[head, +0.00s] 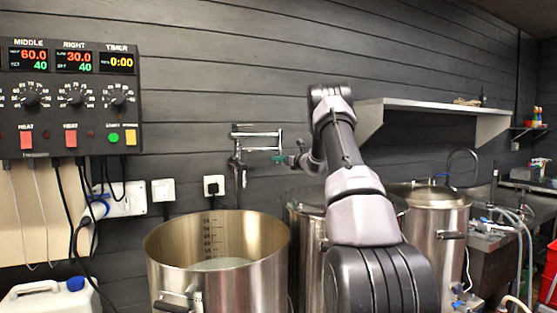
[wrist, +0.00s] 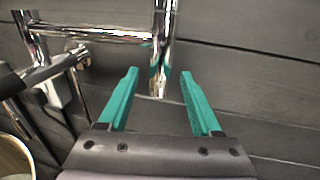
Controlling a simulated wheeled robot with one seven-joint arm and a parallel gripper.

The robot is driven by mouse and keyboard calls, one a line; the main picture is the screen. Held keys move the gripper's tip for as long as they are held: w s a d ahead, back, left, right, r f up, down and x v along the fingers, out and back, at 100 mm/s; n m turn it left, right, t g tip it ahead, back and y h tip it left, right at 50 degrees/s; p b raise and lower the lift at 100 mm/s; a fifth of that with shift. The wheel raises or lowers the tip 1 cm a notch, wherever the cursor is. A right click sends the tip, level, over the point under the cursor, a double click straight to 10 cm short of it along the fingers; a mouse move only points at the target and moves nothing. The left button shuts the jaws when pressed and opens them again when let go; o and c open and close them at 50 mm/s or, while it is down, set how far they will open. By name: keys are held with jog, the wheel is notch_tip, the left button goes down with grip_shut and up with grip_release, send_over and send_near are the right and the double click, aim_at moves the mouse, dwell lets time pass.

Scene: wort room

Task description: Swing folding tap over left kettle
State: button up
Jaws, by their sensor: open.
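The chrome folding tap (head: 257,134) is fixed to the dark plank wall, folded close to it, above and between the leftmost kettle and the one behind my arm. The leftmost kettle (head: 217,255) in view is a steel pot, open at the top, with level marks inside. My gripper (head: 281,158) is at the right end of the tap. In the wrist view my gripper (wrist: 160,74) has its green fingers open, and the tap's vertical end pipe (wrist: 160,45) reaches down between or just beyond their tips. I cannot tell whether they touch it.
My arm partly hides a middle kettle (head: 305,225); a lidded kettle (head: 432,215) stands to the right. A shelf (head: 440,108) juts from the wall beside my arm. A control panel (head: 70,100) hangs at the left above a white canister (head: 48,300). Wall sockets (head: 214,186) sit below the tap.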

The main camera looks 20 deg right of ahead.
jog(key=shift+x, duration=1.3)
grip_shut()
dwell(0.5)
